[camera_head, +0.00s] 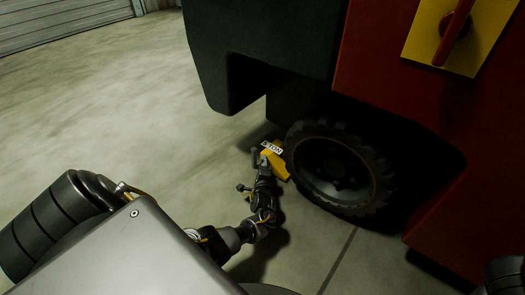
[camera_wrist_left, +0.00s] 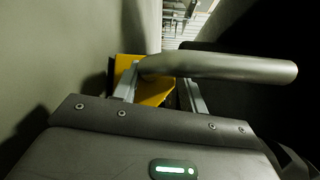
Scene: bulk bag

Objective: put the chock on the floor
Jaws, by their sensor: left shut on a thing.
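The chock (camera_head: 274,162) is yellow with a white label bearing dark lettering. It is close to the floor, beside the black wheel (camera_head: 340,168) of a red and black vehicle. I cannot tell if it touches the floor or the tyre. My left gripper (camera_head: 266,166) is shut on the chock. In the left wrist view the yellow chock (camera_wrist_left: 156,88) sits beyond the gripper, with a grey bar-shaped handle (camera_wrist_left: 220,67) between the fingers (camera_wrist_left: 160,88). The chock's underside is hidden. My right gripper is not in view.
The red and black vehicle (camera_head: 290,45) fills the upper right, with a yellow panel and red handle (camera_head: 455,30) on its side. Open concrete floor (camera_head: 110,110) lies to the left. A roller shutter (camera_head: 60,22) stands at the back.

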